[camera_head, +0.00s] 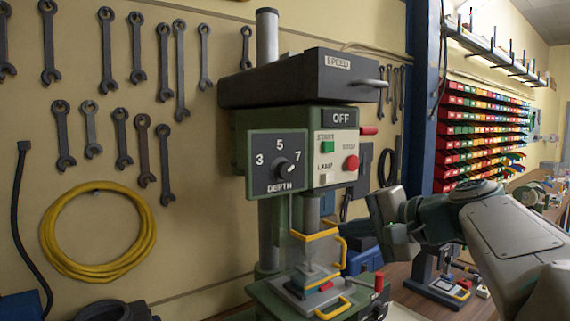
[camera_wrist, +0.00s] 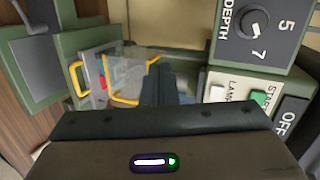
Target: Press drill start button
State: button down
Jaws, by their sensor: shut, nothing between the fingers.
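The green drill press shows a control panel (camera_head: 335,140) in the head view, with a green START button (camera_head: 327,147), a red STOP button (camera_head: 352,163) and a pale LAMP switch (camera_head: 323,180). The display (camera_head: 341,118) above reads OFF. My gripper (camera_head: 378,215) is to the right of and below the panel, apart from the buttons. In the wrist view its fingers (camera_wrist: 160,75) are together and empty. There the START button (camera_wrist: 259,97) lies to the right of the fingers, and the LAMP switch (camera_wrist: 216,92) is nearer them. The STOP button is hidden in that view.
The depth dial (camera_head: 282,170) sits left of the panel, its pointer near 7. A clear guard with yellow handles (camera_head: 318,234) stands over the drill table below. The speed housing (camera_head: 300,80) overhangs the panel. A blue post (camera_head: 422,90) stands behind at right.

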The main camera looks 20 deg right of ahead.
aim_at(330, 152)
jog(key=s+d+r+m+t, duration=0.1)
jog(key=d+r+t, duration=0.3)
jog(key=d+r, duration=0.4)
notch_tip(330, 152, up, 4)
jog(key=shift+s+f+m+t, duration=0.1)
jog(key=shift+s+m+t, duration=0.2)
jog(key=shift+m+t, duration=0.15)
jog(key=p+x, duration=0.4)
jog(key=x, duration=0.8)
jog(key=shift+w+a, duration=0.15)
jog(key=shift+w, duration=0.2)
jog(key=shift+w+a+p, duration=0.25)
jog(key=shift+w+p, duration=0.1)
jog(key=shift+w, duration=0.25)
jog(key=shift+f, duration=0.1)
